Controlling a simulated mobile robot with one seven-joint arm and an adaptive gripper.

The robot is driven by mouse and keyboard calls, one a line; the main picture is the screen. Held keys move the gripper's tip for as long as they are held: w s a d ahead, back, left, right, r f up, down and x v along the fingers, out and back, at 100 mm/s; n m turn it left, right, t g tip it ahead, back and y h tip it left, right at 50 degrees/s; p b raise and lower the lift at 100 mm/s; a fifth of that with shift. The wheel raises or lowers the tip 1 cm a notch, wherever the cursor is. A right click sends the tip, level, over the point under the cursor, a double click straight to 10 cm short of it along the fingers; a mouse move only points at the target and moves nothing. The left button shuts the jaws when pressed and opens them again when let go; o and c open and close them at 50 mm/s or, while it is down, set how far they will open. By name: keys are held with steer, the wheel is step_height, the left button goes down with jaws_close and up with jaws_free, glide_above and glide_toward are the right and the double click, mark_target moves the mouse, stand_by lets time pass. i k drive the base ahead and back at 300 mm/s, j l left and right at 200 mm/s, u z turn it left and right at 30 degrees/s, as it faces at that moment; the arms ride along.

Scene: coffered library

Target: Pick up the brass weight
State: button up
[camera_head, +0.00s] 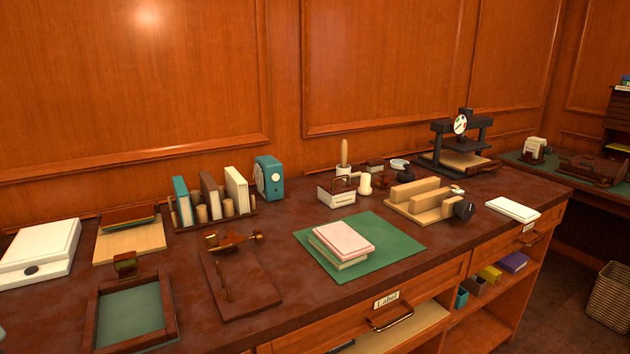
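My gripper is not in view. I cannot pick out the brass weight with certainty. A small brass-coloured block (126,265) sits at the back edge of a dark wooden tray (165,295) with a green lining, at the left front of the desk. Another small brass-toned piece (212,240) lies at the left end of a dark tool with a brass knob (257,235), on or just behind a brown board (255,293). Both are too small to tell clearly.
A green mat (400,245) with stacked books (344,238) lies mid-desk. Upright books (236,190) and a teal clock-like box (269,178) stand behind. A white flat device (45,243) is far left, a black press (462,145) back right. Bare desk (290,285) shows beside the mat.

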mark_target(381, 183)
steer(key=i+l+u, duration=0.1)
steer(key=u, duration=0.3)
steer(key=l+u, duration=0.6)
steer(key=u, duration=0.2)
steer(key=l+u, duration=0.3)
steer(key=l, duration=0.25)
steer(key=k+l+u, duration=0.1)
steer(key=l+u, duration=0.25)
steer(key=l, duration=0.2)
steer(key=k+l+u, duration=0.1)
steer(key=l, duration=0.3)
steer(key=k+l+u, duration=0.1)
steer(key=l, duration=0.25)
steer(key=k+l+u, duration=0.1)
steer(key=l, duration=0.3)
steer(key=k+l, duration=0.15)
steer(key=l, duration=0.2)
steer(key=k+l, duration=0.15)
steer(key=l, duration=0.2)
steer(key=k+l+u, duration=0.1)
steer(key=l, duration=0.3)
steer(key=k, duration=0.05)
